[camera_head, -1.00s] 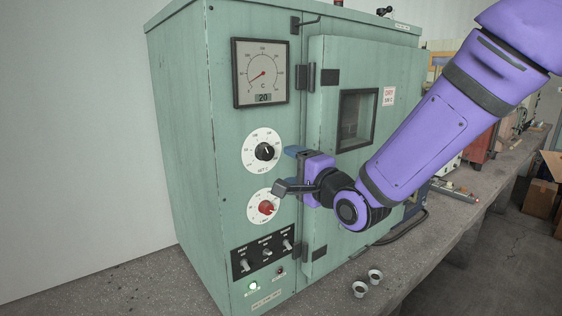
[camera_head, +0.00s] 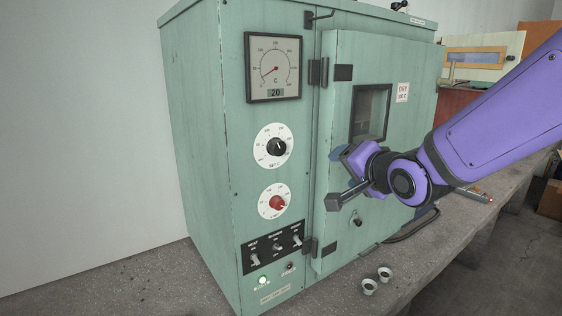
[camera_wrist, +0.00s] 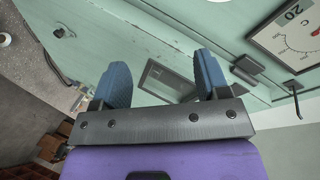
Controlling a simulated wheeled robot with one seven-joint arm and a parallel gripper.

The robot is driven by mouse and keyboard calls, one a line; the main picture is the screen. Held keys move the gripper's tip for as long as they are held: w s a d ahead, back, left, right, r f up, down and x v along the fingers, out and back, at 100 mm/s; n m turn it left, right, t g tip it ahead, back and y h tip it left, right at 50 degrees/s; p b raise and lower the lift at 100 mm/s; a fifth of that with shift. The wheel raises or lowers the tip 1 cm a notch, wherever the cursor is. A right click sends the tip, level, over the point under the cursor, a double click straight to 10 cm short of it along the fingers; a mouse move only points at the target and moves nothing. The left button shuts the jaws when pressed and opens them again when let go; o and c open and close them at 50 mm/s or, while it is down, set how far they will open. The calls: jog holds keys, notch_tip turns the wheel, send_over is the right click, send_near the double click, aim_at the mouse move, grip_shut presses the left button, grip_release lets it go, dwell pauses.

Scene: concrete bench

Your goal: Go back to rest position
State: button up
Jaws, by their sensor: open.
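My gripper (camera_head: 337,178) is open and empty, in front of the door of the green oven cabinet (camera_head: 205,130) in the head view. Its two blue fingers (camera_wrist: 162,84) stand apart in the wrist view, with the oven door and its window between and beyond them. My purple arm reaches in from the right. The oven's black dial (camera_head: 277,147) and red dial (camera_head: 278,203) are left of my gripper and apart from it. The oven door (camera_head: 335,245) looks shut.
A gauge (camera_head: 274,67) sits above the dials, and a switch panel (camera_head: 274,247) with a lit green lamp is below. Two small cups (camera_head: 377,280) stand on the concrete bench (camera_head: 140,285) in front of the door. Other equipment is at the back right.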

jog(key=s+d+r+n+g+h, duration=0.1)
jog(key=s+d+n+g+h, duration=0.1)
jog(key=s+d, duration=0.6)
jog(key=s+d+r+n+g+h, duration=0.1)
jog(key=s+d+n+g+h, duration=0.2)
jog(key=s, duration=1.2)
jog(key=d+n+g, duration=0.2)
jog(key=d+g, duration=0.1)
jog(key=d, duration=0.2)
jog(key=shift+s, duration=0.4)
jog(key=shift+c, duration=0.2)
